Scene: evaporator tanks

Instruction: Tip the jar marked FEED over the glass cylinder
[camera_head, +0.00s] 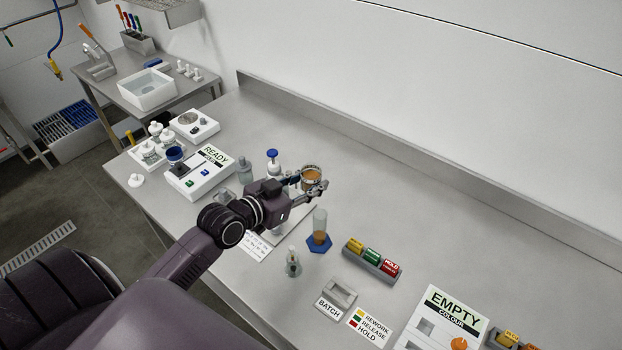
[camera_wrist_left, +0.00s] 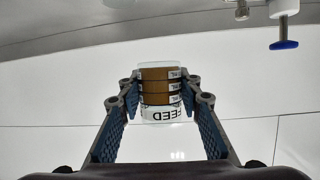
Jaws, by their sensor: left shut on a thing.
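The FEED jar (camera_wrist_left: 160,95) is clear with amber-brown contents and a label that reads FEED, upside down in the left wrist view. It also shows in the head view (camera_head: 312,180), where it looks roughly upright. My left gripper (camera_head: 308,188) is shut on the jar and holds it above the table; its fingers sit on either side of it in the left wrist view (camera_wrist_left: 158,100). The glass cylinder (camera_head: 320,222) stands upright on a blue hexagonal base, with some amber liquid low inside, nearer the camera than the jar. My right gripper is not in view.
A small flask (camera_head: 292,262) stands left of the cylinder. A rack of coloured HOLD and other blocks (camera_head: 373,259) lies to its right. The table (camera_head: 440,225) is clear toward the back right.

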